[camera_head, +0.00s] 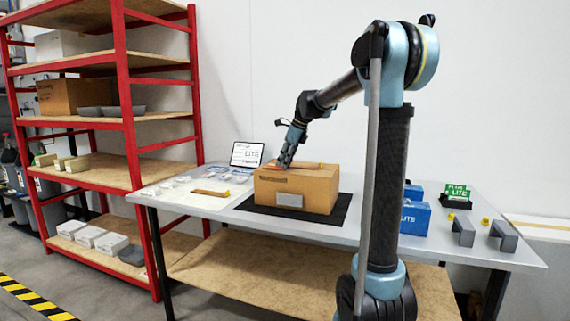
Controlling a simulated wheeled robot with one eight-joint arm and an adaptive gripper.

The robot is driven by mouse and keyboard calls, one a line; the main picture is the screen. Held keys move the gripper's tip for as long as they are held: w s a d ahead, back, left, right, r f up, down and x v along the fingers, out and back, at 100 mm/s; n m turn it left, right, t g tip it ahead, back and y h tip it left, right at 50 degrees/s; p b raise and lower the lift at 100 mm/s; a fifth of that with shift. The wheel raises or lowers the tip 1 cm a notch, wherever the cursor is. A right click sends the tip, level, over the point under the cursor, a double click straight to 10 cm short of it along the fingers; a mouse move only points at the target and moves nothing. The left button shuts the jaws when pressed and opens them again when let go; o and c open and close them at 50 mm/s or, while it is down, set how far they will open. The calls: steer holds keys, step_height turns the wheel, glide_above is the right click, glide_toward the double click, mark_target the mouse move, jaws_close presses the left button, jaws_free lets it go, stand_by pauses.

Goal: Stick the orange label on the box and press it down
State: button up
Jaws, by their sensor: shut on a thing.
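The brown cardboard box (325,190) stands closed on a black mat on the table, with a grey-white patch on its front face. My gripper (284,165) points down at the left part of the box top. Its jaws are shut on a thin orange strip (305,165), which looks like the orange label. The strip lies along or just above the box top and has a yellowish right end. At this size I cannot tell whether it is flat against the cardboard. The fingertips hide its left end.
A similar brown strip (210,193) lies on the white sheet at the left. A tablet (247,154) stands behind the box. A red shelf (130,120) stands left.

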steer(key=shift+f, duration=0.1)
stand_by(0.3)
steer(key=o, duration=0.7)
steer(key=shift+o, duration=0.2)
step_height(320, 180, up, 7)
stand_by(0.7)
